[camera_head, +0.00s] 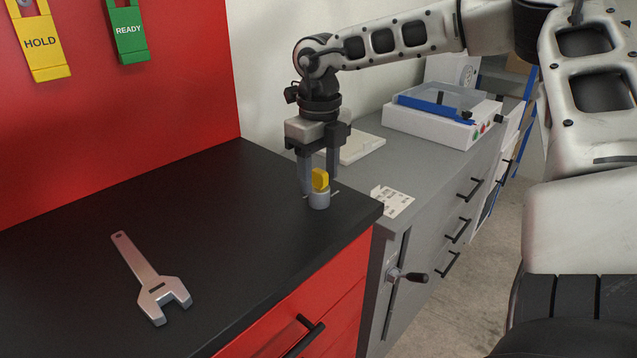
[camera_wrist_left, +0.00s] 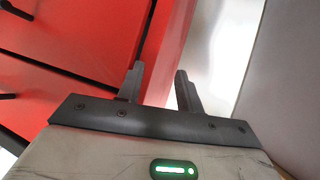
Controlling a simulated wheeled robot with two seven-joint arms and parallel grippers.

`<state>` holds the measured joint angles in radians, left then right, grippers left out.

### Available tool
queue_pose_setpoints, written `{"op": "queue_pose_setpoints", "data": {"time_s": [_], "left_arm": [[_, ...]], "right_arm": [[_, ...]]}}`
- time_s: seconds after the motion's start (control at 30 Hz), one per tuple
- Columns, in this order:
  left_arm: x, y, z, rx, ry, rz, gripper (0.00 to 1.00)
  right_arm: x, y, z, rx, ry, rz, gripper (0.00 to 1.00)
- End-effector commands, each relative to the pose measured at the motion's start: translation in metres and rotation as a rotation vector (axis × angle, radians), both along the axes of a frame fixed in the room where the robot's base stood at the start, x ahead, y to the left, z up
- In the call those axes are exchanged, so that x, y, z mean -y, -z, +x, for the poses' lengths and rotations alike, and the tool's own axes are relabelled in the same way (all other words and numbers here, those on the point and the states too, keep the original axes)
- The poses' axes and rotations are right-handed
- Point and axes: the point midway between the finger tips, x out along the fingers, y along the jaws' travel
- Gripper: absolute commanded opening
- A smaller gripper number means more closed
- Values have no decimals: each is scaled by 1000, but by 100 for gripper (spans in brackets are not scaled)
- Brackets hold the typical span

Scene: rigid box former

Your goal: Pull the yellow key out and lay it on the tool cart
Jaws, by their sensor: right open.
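The yellow key (camera_head: 320,179) stands upright at a short grey cylinder (camera_head: 319,199) by the right corner of the black worktop. Whether its shaft is inside the cylinder is hidden. My right gripper (camera_head: 319,185) points down over it, fingers apart, one to the left of the key and one behind its right side; contact cannot be told. The red tool cart (camera_head: 337,296) has the black top (camera_head: 215,235). My left gripper (camera_wrist_left: 159,70) shows only in the left wrist view, fingers apart with nothing between them.
A wrench (camera_head: 148,280) lies on the black top, with clear room around it. A HOLD tag (camera_head: 42,42) and a READY tag (camera_head: 128,30) hang on the red panel. A grey cabinet (camera_head: 430,190) with a crank handle (camera_head: 408,276) and a white-and-blue machine (camera_head: 440,115) stands at right.

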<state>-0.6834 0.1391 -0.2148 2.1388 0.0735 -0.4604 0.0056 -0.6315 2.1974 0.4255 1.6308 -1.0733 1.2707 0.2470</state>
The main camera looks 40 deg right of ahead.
Motion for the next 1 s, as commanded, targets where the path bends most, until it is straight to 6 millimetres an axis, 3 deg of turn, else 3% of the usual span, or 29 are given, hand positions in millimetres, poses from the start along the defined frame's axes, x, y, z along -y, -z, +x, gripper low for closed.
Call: {"op": "queue_pose_setpoints", "data": {"time_s": [0.2, 0.4, 1.0], "left_arm": [[0, 0, 0, 0, 0, 0, 36], [0, 0, 0, 0, 0, 0, 36], [0, -8, 0, 0, 0, 0, 36]], "right_arm": [[0, 0, 0, 0, 1, 0, 51], [0, 0, 0, 0, 1, 1, 0], [0, -16, 0, 1, 1, 1, 0]]}}
